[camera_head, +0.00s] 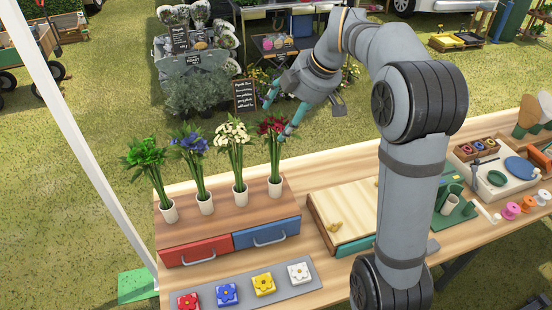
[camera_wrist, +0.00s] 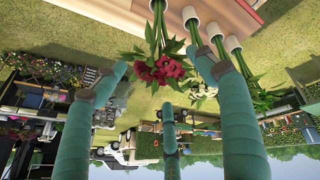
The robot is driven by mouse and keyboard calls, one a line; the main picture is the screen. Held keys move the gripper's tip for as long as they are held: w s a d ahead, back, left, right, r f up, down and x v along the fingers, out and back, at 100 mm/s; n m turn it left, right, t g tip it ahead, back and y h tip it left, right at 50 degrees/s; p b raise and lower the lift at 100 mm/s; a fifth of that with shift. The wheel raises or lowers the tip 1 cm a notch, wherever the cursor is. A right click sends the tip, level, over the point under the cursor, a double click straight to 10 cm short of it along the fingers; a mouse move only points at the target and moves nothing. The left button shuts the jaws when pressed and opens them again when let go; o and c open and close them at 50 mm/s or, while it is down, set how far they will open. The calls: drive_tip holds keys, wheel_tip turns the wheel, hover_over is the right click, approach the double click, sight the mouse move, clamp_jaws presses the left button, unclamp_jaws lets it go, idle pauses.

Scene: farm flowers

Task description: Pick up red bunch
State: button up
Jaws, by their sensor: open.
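The red bunch (camera_head: 269,127) stands upright in a white cup at the right end of a row of bunches on a wooden drawer box (camera_head: 225,222). In the wrist view the red bunch (camera_wrist: 162,71) shows upside down, with its blooms in the gap between my fingers. My gripper (camera_head: 278,118) is open at the height of the red blooms, with teal fingers spread. In the wrist view my gripper (camera_wrist: 157,62) has nothing clasped. I cannot tell whether a finger touches the petals.
The white bunch (camera_head: 234,136) stands close left of the red one, then the blue bunch (camera_head: 192,142) and the green bunch (camera_head: 146,154). A wooden case (camera_head: 345,212) lies right of the drawer box. A grey mat (camera_head: 205,302) with coloured flower tiles lies in front.

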sight(282, 124)
drive_tip(key=p+x, duration=0.1)
drive_tip(key=x, duration=0.4)
drive_tip(key=shift+f, duration=0.4)
drive_tip(key=shift+s, duration=0.1)
drive_tip(key=shift+d, duration=0.1)
drive_tip(key=shift+c, duration=1.3)
drive_tip(key=c, duration=1.3)
drive_tip(key=shift+r, duration=0.15)
